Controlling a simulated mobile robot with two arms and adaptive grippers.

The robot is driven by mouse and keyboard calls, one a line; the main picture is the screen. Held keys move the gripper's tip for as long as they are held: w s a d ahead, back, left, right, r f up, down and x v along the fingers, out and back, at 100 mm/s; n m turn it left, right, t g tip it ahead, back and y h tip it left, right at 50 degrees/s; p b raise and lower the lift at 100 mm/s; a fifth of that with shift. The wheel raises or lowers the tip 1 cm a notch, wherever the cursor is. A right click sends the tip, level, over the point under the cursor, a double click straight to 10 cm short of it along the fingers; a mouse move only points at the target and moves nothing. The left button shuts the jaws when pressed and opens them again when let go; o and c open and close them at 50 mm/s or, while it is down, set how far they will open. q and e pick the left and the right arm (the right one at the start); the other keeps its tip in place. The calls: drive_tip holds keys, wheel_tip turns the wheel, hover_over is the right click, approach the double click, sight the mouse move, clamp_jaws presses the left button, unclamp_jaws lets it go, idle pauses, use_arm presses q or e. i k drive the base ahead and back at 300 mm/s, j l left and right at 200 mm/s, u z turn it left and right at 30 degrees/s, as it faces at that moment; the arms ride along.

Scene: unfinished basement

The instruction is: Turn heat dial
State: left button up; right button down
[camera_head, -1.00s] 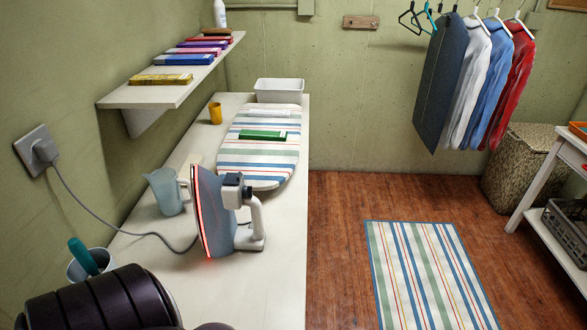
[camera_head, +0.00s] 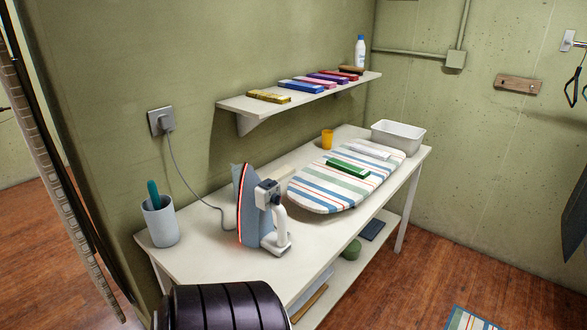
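The iron (camera_head: 277,236) stands upright on its heel on the white table, with its soleplate facing left and a red glow along the plate's edge. A dark block (camera_head: 266,193) sits on the upper part of its white and grey body. I cannot make out whether this is the heat dial, nor any dial marking or setting. The iron's grey cord runs to a plug (camera_head: 166,121) in the wall socket. Neither gripper is in view. A dark ribbed part of my own body shows at the bottom, in front of the table.
The striped ironing board (camera_head: 325,192) lies on the table, with a green box (camera_head: 349,168) on it. A cup (camera_head: 159,222) holding a teal-handled thing stands left of the iron. A wall shelf (camera_head: 238,107) hangs above. A white bin (camera_head: 398,137) and yellow cup (camera_head: 327,139) stand farther back.

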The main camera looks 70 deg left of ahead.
sight(276, 199)
drive_tip(key=i+j+u, duration=0.1)
drive_tip(key=i+u, duration=0.35)
drive_tip(key=i+l+u, duration=0.1)
drive_tip(key=i+u, duration=0.3)
drive_tip(key=i, duration=0.2)
drive_tip(key=i+l+u, duration=0.2)
drive_tip(key=i+u, duration=0.45)
drive_tip(key=u, duration=0.2)
drive_tip(key=i+l+u, duration=0.1)
drive_tip(key=u, duration=0.3)
drive_tip(key=i+l+u, duration=0.2)
drive_tip(key=u, duration=0.2)
drive_tip(key=i+l+u, duration=0.2)
drive_tip(key=u, duration=0.2)
drive_tip(key=i+l+u, duration=0.2)
drive_tip(key=u, duration=0.2)
drive_tip(key=l, duration=0.1)
